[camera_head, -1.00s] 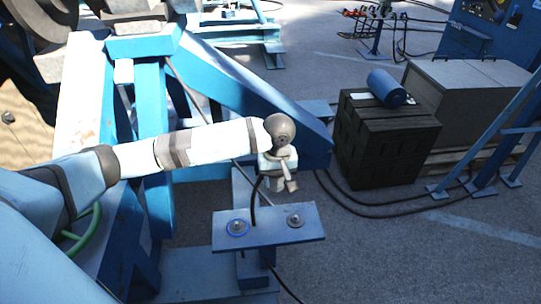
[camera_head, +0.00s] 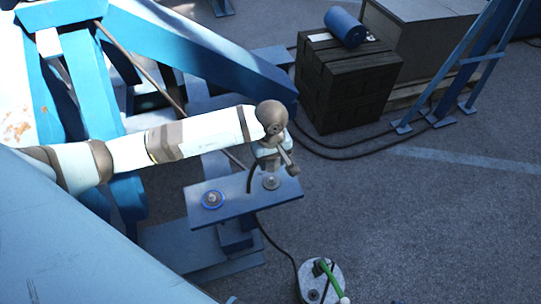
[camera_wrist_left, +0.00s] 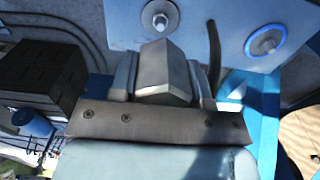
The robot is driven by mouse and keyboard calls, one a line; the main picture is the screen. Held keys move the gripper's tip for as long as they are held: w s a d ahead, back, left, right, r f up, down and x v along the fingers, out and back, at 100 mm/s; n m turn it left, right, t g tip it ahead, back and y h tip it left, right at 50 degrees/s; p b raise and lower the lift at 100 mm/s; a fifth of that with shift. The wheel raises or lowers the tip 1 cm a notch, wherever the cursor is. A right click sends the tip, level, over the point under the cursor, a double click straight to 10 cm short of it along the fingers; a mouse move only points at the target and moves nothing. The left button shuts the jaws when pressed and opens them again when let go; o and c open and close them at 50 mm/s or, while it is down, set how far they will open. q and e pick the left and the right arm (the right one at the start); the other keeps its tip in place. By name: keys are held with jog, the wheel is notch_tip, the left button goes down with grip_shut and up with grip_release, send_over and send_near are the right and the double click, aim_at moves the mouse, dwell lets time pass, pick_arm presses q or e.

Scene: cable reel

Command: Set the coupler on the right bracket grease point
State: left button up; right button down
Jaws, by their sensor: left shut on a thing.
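My left gripper (camera_head: 270,165) is shut on the grey coupler (camera_wrist_left: 165,75), which shows as a faceted block between the fingers in the left wrist view. A black hose hangs beside the gripper. The blue bracket plate (camera_head: 238,197) carries two grease points. The right grease point (camera_head: 271,182) is a plain metal stud, just below my gripper; it also shows at the top of the wrist view (camera_wrist_left: 160,18). The left grease point (camera_head: 212,199) has a blue ring. The coupler's mouth is hidden, so I cannot tell whether it touches the stud. My right gripper is out of view.
A grey drum (camera_head: 320,282) with a green handle stands below the plate, and the black hose runs down to it. Dark crates (camera_head: 348,85) with a blue cylinder (camera_head: 345,27) on top stand at the back right. Blue stand beams lie behind my arm. Open ground lies right.

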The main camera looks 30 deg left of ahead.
aim_at(271, 177)
pick_arm(q)
jog(key=shift+f+b, duration=0.95)
jog(key=shift+f, duration=1.15)
notch_tip(271, 177, down, 4)
jog(key=b, duration=0.3)
jog(key=shift+r, duration=0.25)
jog(key=shift+b, duration=0.4)
jog(key=o, duration=1.1)
jog(key=shift+r, duration=0.1)
